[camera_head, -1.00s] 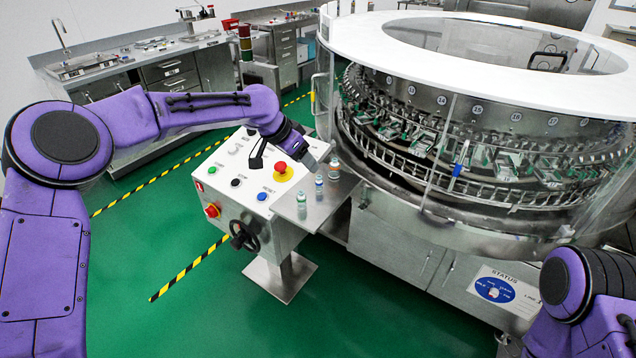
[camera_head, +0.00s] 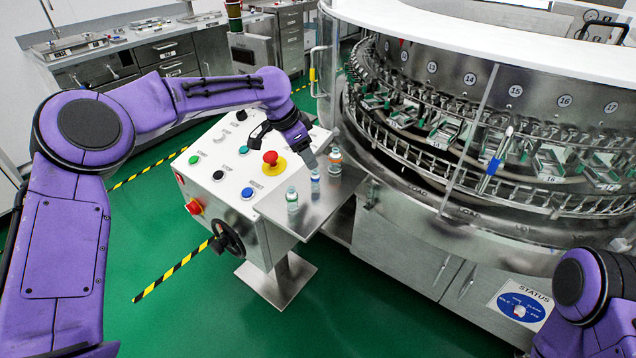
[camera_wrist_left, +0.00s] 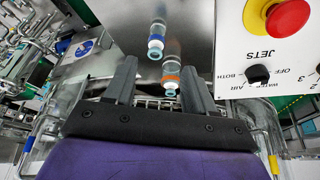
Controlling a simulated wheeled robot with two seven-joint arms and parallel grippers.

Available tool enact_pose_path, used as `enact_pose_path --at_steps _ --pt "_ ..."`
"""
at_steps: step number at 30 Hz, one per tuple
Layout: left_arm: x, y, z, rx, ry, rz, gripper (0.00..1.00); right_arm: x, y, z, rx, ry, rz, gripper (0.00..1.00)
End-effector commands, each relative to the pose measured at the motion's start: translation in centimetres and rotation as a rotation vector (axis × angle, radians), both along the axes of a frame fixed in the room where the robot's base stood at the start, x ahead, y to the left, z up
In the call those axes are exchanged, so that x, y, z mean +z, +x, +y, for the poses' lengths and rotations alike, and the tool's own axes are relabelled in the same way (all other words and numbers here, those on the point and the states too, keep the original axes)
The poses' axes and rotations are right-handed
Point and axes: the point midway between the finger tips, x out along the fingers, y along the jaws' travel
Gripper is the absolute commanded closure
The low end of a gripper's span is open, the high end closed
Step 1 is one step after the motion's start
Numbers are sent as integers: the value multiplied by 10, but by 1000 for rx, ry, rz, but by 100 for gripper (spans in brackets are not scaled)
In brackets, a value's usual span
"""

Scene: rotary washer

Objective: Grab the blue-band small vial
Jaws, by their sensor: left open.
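The blue-band small vial (camera_head: 315,182) stands upright on the steel shelf (camera_head: 318,208) beside the control panel, between two other vials. In the left wrist view the blue-band vial (camera_wrist_left: 157,38) shows beyond the fingertips, close to the orange-band vial (camera_wrist_left: 171,74). My left gripper (camera_head: 309,160) hangs just above and behind the blue-band vial in the head view. In the left wrist view its two fingers (camera_wrist_left: 160,65) are spread apart with nothing gripped. My right arm shows at the lower right, but its gripper is out of view.
The orange-band vial (camera_head: 335,162) stands behind the blue one, and a third vial (camera_head: 292,200) with a greenish body stands in front. The control panel (camera_head: 232,165) with a red emergency button (camera_head: 270,158) is on the left. The rotary washer (camera_head: 480,120) rises on the right.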

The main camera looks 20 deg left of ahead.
Motion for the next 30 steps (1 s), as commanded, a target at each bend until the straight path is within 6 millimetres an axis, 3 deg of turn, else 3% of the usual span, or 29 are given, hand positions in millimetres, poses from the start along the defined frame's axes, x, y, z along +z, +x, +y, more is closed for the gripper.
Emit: enact_pose_path --at_steps 3,15,23,24,29,30 --pt "-21 4 -4 3 1 4 45 2 0 0 0 0 0 65" --pt "-74 17 -27 4 0 2 45 8 0 0 0 0 0 65" --pt "-81 20 -30 2 -1 -1 45 7 0 0 0 0 0 65" --pt "-81 20 -30 2 0 0 49 7 0 0 0 0 0 65" --pt "-81 20 -30 2 0 0 100 8 0 0 0 0 0 65" --pt "-81 19 -30 2 0 0 100 8 0 0 0 0 0 65"
